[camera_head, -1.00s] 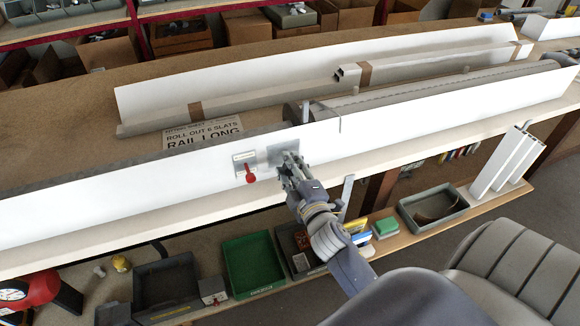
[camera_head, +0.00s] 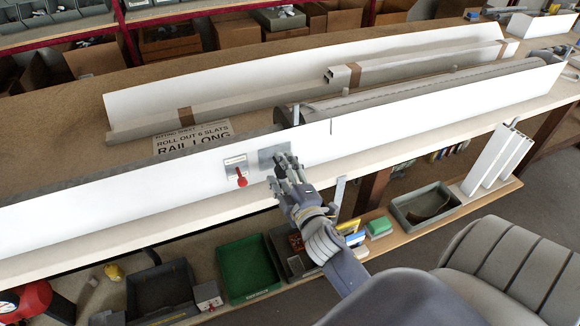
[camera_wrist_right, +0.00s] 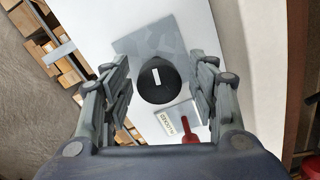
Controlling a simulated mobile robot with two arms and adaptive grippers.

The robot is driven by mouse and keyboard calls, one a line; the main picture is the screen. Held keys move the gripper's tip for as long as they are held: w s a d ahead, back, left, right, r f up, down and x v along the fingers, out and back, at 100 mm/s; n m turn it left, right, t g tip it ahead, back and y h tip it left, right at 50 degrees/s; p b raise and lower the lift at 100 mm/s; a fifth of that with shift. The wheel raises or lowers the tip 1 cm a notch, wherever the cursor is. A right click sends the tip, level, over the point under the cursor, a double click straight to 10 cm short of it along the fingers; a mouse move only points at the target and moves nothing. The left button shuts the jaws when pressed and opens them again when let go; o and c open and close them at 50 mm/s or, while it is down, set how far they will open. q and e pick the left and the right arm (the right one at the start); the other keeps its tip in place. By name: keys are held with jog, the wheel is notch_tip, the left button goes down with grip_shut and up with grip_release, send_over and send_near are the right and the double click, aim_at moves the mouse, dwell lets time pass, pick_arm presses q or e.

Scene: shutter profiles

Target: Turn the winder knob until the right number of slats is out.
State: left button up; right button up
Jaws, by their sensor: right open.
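The winder knob (camera_wrist_right: 160,80) is a round black knob with a white mark, on a grey plate (camera_wrist_right: 148,42) on the white front panel. In the right wrist view it lies between the fingers of my right gripper (camera_wrist_right: 160,92), which is open around or just in front of it; contact cannot be told. In the head view my right gripper (camera_head: 283,170) hides the knob, and part of the plate (camera_head: 274,156) shows. The fitting sheet (camera_head: 192,138) reads "ROLL OUT 6 SLATS, RAIL LONG". The grey slatted roll (camera_head: 400,88) lies behind the panel. My left gripper is not in view.
A red lever (camera_head: 241,180) on a labelled plate sits left of the knob. The white panel (camera_head: 420,114) runs along the bench front. White rails (camera_head: 415,68) lie behind. Below, a shelf holds a green bin (camera_head: 246,268), a grey tray (camera_head: 424,204) and white profiles (camera_head: 497,160).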

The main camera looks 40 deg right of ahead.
jog(key=v, duration=1.1)
jog(key=shift+s, duration=0.25)
jog(key=s+a+f+m+g+y, duration=0.1)
jog(key=s+a+f+m+g, duration=0.15)
jog(key=f, duration=0.95)
jog(key=s+a+f+m+g+y, duration=0.1)
jog(key=s+a+f+g+y, duration=0.15)
jog(key=f, duration=0.85)
jog(key=s+a+f+m+g, duration=0.1)
jog(key=s+a+f+g, duration=0.2)
jog(key=f, duration=0.9)
jog(key=s+d+f+m+g, duration=0.1)
jog(key=s+f+g, duration=0.3)
jog(key=s+f, duration=0.5)
jog(key=s+f+m+g, duration=0.3)
jog(key=s+f, duration=0.6)
jog(key=s, duration=0.6)
jog(key=shift+s+d+f+g, duration=0.35)
jog(key=shift+s+d+g, duration=0.05)
jog(key=shift+g, duration=0.1)
